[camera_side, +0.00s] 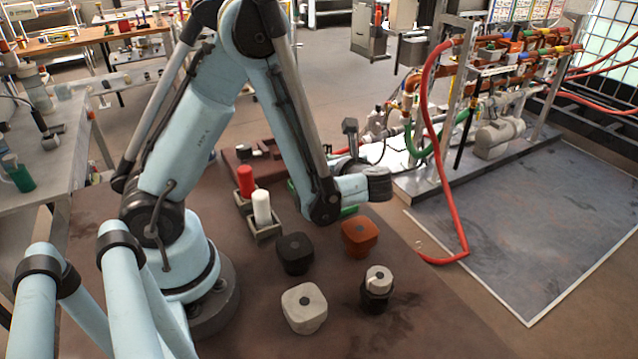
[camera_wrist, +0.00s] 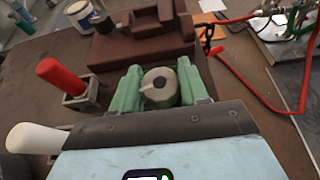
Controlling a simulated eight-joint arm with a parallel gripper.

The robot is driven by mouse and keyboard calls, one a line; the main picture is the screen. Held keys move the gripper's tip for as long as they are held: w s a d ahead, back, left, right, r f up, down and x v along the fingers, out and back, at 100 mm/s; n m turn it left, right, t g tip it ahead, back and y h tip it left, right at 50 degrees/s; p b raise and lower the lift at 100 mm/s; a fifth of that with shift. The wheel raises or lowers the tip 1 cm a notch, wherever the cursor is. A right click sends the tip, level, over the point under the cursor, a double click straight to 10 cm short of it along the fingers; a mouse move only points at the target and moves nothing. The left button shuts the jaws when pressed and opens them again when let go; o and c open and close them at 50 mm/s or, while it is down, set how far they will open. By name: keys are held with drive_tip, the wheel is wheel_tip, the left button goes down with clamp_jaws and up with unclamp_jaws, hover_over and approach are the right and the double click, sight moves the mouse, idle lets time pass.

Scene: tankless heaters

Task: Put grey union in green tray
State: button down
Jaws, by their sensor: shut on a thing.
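In the side view my arm hides the union and most of the gripper. Green patches show beside my forearm in the side view, and I cannot tell whether they are fingers or the green tray. No green tray shows clearly in either view.
A red handle (camera_side: 245,181) and a white one (camera_side: 262,207) stand in grey holders. Black (camera_side: 294,254), orange (camera_side: 360,236) and pale grey (camera_side: 304,308) blocks and a grey-topped black piece (camera_side: 377,288) stand in front. A brown-red block (camera_wrist: 140,40) lies beyond the gripper. A red hose (camera_side: 440,170) hangs right.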

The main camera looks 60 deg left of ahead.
drive_tip(key=shift+f, duration=0.3)
drive_tip(key=shift+c, duration=2.4)
unclamp_jaws()
